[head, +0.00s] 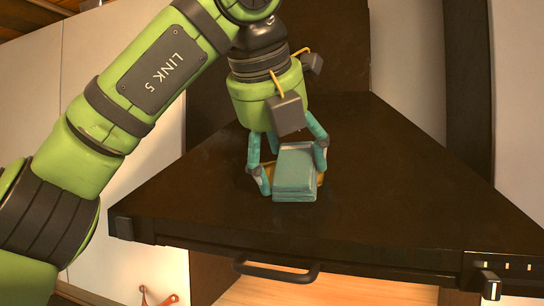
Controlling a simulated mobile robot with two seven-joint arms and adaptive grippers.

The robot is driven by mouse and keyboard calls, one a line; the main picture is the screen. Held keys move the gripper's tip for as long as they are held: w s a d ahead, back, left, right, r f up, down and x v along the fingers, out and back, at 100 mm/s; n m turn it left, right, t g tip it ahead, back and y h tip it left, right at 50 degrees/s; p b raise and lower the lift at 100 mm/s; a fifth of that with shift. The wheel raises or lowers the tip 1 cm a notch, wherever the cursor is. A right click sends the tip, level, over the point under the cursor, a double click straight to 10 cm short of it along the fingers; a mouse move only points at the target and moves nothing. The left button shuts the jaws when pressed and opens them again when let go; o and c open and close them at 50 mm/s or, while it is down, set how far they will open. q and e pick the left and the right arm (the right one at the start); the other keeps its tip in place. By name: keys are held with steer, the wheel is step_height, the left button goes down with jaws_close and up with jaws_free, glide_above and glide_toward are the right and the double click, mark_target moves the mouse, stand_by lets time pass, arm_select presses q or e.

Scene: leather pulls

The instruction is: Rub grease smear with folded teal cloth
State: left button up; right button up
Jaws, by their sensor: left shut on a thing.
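My left gripper (288,178) points down over a dark flat surface (400,170). It is shut on the folded teal cloth (295,175), with a finger on either side of it. The cloth is a small thick folded block and appears to rest on or just above the surface. A yellowish-brown patch (322,179) shows at the edges of the cloth; it may be the grease smear, and most of it is hidden by the cloth and fingers. My right gripper is not in view.
The dark surface has a black handle (276,272) on its front edge and a knob (491,288) at the front right. Pale panels (518,100) stand on both sides. Reddish leather pulls (158,298) show at the bottom left. The surface right of the cloth is clear.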

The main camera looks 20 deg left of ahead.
mark_target(311, 160)
arm_select(q)
steer(key=shift+w+d, duration=0.1)
steer(key=shift+d, duration=1.65)
steer(key=shift+s+a, duration=0.15)
steer(key=shift+a, duration=2.6)
steer(key=shift+s+a, duration=0.1)
steer(key=shift+a, duration=2.65)
steer(key=shift+s+d+r, duration=0.2)
steer(key=shift+s+r, duration=0.2)
steer(key=shift+r, duration=0.3)
steer(key=v, duration=0.4)
steer(key=shift+s, duration=0.2)
steer(key=shift+r, duration=0.1)
